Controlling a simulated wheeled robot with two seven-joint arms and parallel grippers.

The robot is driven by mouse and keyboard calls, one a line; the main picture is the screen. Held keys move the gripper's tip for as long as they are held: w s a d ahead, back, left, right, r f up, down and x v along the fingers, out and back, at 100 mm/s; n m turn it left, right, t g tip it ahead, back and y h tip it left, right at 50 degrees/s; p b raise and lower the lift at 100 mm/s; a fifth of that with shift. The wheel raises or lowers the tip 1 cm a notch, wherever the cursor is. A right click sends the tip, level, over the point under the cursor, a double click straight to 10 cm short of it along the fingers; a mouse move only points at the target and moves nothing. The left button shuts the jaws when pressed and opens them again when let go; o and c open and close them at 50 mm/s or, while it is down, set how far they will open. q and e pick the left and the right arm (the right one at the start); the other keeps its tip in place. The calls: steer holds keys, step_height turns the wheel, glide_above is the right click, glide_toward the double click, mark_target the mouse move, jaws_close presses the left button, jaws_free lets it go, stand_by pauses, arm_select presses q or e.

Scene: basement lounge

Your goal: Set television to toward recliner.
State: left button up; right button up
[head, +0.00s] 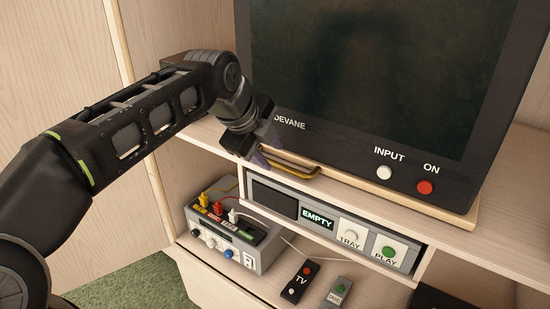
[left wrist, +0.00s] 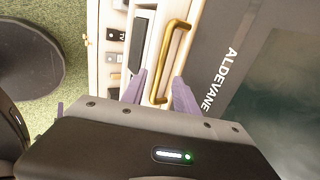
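The television (head: 370,75) is a dark set with a blank screen, standing on a light wooden swivel board (head: 430,207) on the shelf. A brass handle (head: 300,168) sits at the board's front edge, below the brand lettering. My left gripper (head: 258,157) is at the left end of this handle. In the left wrist view, its purple fingers (left wrist: 160,92) are apart, with one end of the brass handle (left wrist: 172,50) showing between them. Whether they touch it I cannot tell. The television also shows in the left wrist view (left wrist: 275,95). My right gripper is not in view.
Below the shelf are a player labelled EMPTY (head: 318,217) and a grey switch box (head: 225,238) with coloured plugs. Two remotes, one marked TV (head: 299,282), lie in front. A wooden cabinet wall (head: 180,25) stands at left; green carpet (head: 135,288) lies below.

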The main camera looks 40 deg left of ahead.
mark_target(278, 164)
arm_select(q)
steer(key=shift+p+x, duration=0.3)
steer(key=shift+x, duration=1.95)
steer(key=shift+r, duration=0.1)
steer(key=shift+c, duration=0.5)
jaws_close()
